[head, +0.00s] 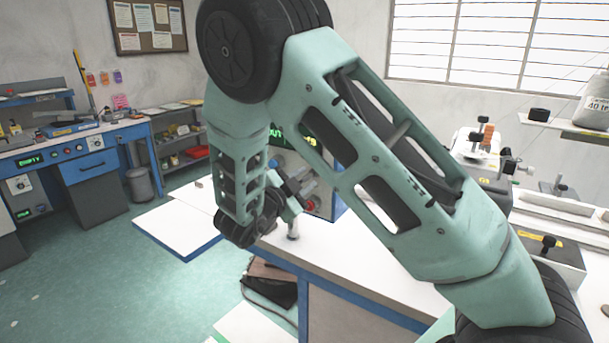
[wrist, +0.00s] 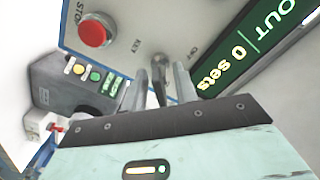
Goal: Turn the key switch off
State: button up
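The key switch (wrist: 160,62) is a small dark, round-headed part on a pale panel in the wrist view, between a "KEY" label and a partly readable label on its right. My gripper (wrist: 160,76) points at the panel with its two grey fingers apart, one on each side of the key switch. I see a gap between the fingers and the key, and cannot tell whether either touches. In the head view my gripper (head: 300,184) is in front of the panel. The key switch is hidden there behind my arm and gripper.
A red push button (wrist: 95,32) sits left of the key switch, and a green-lit display (wrist: 245,45) reading "OUT 0 Sets" is on the right. A grey box (wrist: 75,82) with coloured buttons stands at left. The white bench (head: 340,260) lies below my gripper.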

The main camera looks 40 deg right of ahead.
jog(key=shift+w+d, duration=0.15)
jog(key=shift+d, duration=0.25)
grip_shut()
